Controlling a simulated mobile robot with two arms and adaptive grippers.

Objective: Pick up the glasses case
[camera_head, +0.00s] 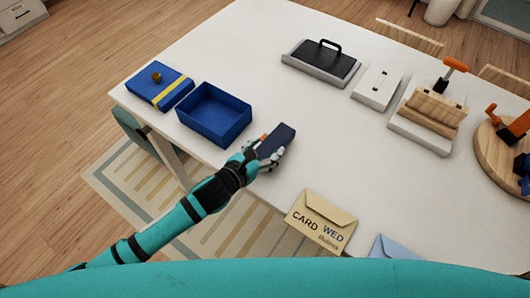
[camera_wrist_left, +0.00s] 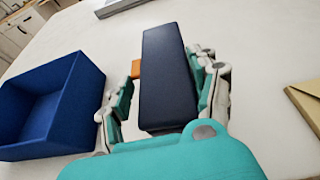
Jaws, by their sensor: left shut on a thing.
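The glasses case (camera_head: 276,141) is a dark navy, long block over the white table, right of the open blue box. My left gripper (camera_head: 262,153) is shut on it. In the left wrist view the case (camera_wrist_left: 166,75) stands between the two fingers of the gripper (camera_wrist_left: 160,95), its long side pointing away from me. A small orange piece (camera_wrist_left: 136,68) shows at its left side. I cannot tell whether the case touches the table. My right gripper is not in view.
An open blue box (camera_head: 214,114) and a blue lid with a yellow band (camera_head: 160,86) lie at the left. A card envelope (camera_head: 321,221) lies near the front edge. A black-handled tray (camera_head: 320,62), white plate (camera_head: 377,86) and wooden block (camera_head: 432,107) stand farther back and right.

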